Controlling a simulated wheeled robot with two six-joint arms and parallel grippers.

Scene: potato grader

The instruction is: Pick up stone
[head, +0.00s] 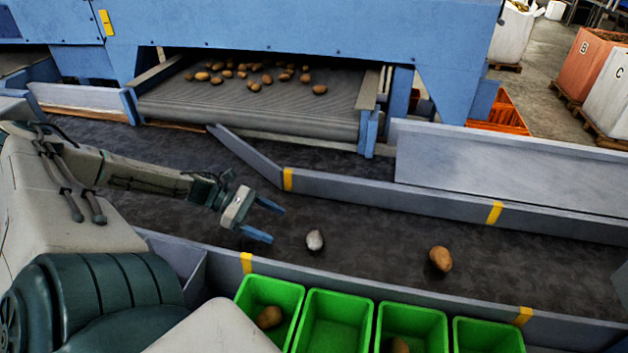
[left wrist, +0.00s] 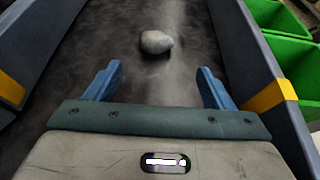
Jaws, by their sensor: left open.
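The stone (head: 315,240) is pale grey and rounded. It lies on the dark conveyor belt (head: 370,226). My left gripper (head: 265,221) is open and empty, to the left of the stone in the head view and apart from it. In the left wrist view the stone (left wrist: 156,42) lies beyond the two blue fingertips (left wrist: 159,82), roughly centred between them. My right gripper is not in view.
A brown potato (head: 441,259) lies on the belt to the right. Grey side walls (head: 380,193) with yellow marks bound the belt. Green bins (head: 335,318), some holding potatoes, stand along the near side. More potatoes lie on a roller bed (head: 250,105) behind.

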